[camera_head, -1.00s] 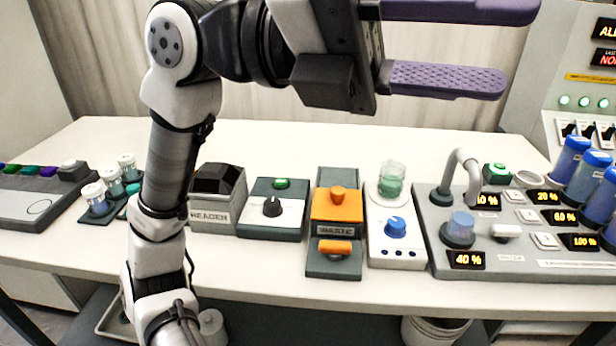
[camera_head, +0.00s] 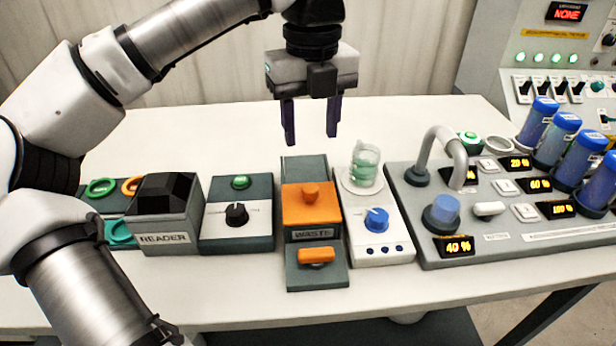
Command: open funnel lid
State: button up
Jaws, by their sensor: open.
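The orange lid (camera_head: 296,212) with a round knob (camera_head: 310,192) sits shut on the box marked WASTE (camera_head: 315,235). No other lid shows that I can tell is the funnel's, and any funnel beneath is hidden. An orange handle (camera_head: 317,256) is on the lower front of the same unit. My gripper (camera_head: 311,141) hangs above and behind the lid, fingers pointing down. It is open and empty, with a clear gap between its dark purple fingers, apart from the lid and knob.
Left of the waste unit stand a dial box (camera_head: 237,235) and the black-topped READER (camera_head: 165,235). At right are a stirrer plate (camera_head: 385,250) with a glass beaker (camera_head: 365,165), and a grey tap panel (camera_head: 480,255) with blue-capped cylinders. The table behind is clear.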

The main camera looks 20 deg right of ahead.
aim_at(311, 189)
notch_tip(311, 189, down, 11)
jog(key=shift+f+p, duration=0.1)
jog(key=shift+p, duration=0.2)
grip_shut()
dwell(0.3)
